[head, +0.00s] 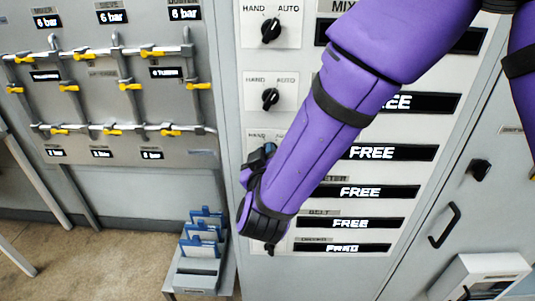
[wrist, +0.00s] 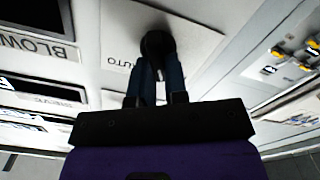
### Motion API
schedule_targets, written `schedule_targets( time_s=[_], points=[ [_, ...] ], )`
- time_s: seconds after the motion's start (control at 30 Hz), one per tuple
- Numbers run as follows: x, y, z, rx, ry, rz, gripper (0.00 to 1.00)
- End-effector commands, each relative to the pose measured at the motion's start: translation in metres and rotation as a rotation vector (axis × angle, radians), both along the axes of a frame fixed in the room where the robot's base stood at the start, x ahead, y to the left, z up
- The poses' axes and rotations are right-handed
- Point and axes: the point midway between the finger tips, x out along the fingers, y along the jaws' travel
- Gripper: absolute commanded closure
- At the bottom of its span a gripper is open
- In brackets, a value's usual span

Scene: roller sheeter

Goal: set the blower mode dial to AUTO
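The blower mode dial (wrist: 157,42) is a black knob on a pale plate in the wrist view. Its plate shows part of the word AUTO, and a label beginning BLOW (wrist: 35,46) is to its left. My gripper (wrist: 158,68) has its two dark blue fingers reaching up to the knob, one on each side. Whether they press on it is not clear. In the head view my gripper (head: 262,155) is at the third HAND/AUTO plate (head: 258,136) from the top. It hides the knob there, so the dial's pointing direction cannot be read.
Two similar black dials, an upper one (head: 271,31) and a middle one (head: 270,98), are above on the panel. Displays reading FREE (head: 375,192) are to the right. A rack with blue-edged holders (head: 200,240) stands below left. Pipes with yellow handles (head: 130,86) are at left.

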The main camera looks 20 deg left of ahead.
Motion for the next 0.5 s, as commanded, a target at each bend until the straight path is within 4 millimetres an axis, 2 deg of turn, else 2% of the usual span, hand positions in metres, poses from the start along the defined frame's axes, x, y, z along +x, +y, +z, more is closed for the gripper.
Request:
schedule_targets(
  time_s=[0.27,0.5],
  points=[
    [-0.0001,-0.0003,0.0002,0.009,0.002,0.000,1.00],
    [-0.0001,-0.0009,0.0003,0.090,0.022,0.000,1.00]
  ],
)
